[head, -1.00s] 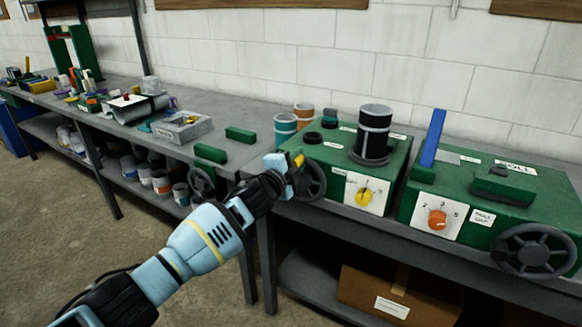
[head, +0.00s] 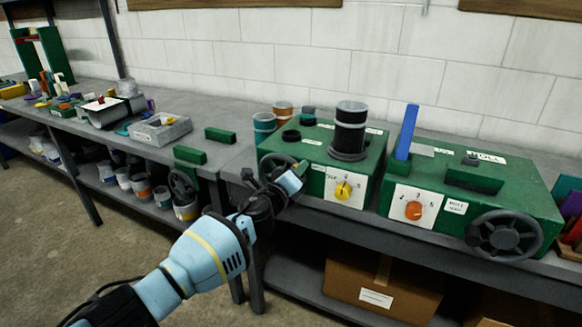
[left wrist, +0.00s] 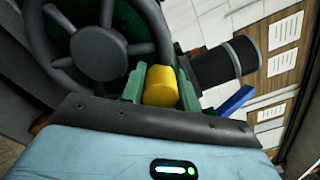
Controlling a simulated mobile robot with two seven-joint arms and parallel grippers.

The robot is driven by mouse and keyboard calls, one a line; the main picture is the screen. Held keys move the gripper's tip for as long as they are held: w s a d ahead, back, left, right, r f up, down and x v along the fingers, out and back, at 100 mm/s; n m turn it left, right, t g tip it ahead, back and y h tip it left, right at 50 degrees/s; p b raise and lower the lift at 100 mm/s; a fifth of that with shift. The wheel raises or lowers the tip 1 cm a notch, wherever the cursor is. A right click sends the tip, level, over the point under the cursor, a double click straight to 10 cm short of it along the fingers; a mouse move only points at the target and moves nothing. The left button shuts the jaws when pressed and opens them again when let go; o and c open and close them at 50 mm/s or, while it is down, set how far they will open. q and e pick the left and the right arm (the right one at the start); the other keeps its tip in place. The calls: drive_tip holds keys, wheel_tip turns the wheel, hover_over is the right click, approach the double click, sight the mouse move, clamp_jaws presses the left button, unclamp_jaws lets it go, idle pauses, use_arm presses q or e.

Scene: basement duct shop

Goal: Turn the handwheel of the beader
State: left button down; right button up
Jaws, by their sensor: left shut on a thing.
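A green machine (head: 362,178) with a black cylinder on top and a yellow dial on its front stands on the bench. Its dark spoked handwheel (head: 274,163) is at its left front, partly hidden behind my left gripper (head: 299,172). In the left wrist view the wheel (left wrist: 98,45) fills the upper left. There my left gripper (left wrist: 160,88) is shut on a yellow handle (left wrist: 160,84) beside the wheel's rim. In the head view this handle is hidden. I cannot read which machine is labelled beader. My right gripper is not in view.
A second green machine (head: 535,190) with an orange dial (head: 413,210), a blue upright bar (head: 407,132) and its own handwheel (head: 504,236) stands to the right. Cups (head: 264,127) stand behind the first machine. A cardboard box (head: 350,285) is on the shelf below.

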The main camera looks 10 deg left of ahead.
use_arm(q)
drive_tip(key=m, duration=0.1)
drive_tip(key=d+f+m, duration=0.1)
drive_tip(key=shift+s+f+m, duration=0.2)
drive_tip(key=shift+f+m, duration=0.1)
drive_tip(key=shift+m, duration=0.1)
drive_tip(key=shift+s+d+f+m+b, duration=0.15)
drive_tip(key=shift+f+m, duration=0.3)
drive_tip(key=shift+m, duration=0.4)
drive_tip(key=shift+w+d+f+m+b, duration=0.1)
drive_tip(key=shift+f+m, duration=0.4)
drive_tip(key=shift+m, duration=0.3)
drive_tip(key=shift+s+d+f+m+b, duration=0.15)
drive_tip(key=shift+f+m, duration=0.3)
drive_tip(key=shift+m, duration=0.4)
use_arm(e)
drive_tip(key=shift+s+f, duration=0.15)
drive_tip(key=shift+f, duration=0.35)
use_arm(q)
drive_tip(key=shift+w+a, duration=0.1)
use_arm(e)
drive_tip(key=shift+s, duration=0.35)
use_arm(q)
drive_tip(key=c, duration=1.3)
unclamp_jaws()
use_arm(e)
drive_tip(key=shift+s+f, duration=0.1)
use_arm(q)
drive_tip(key=shift+a, duration=0.1)
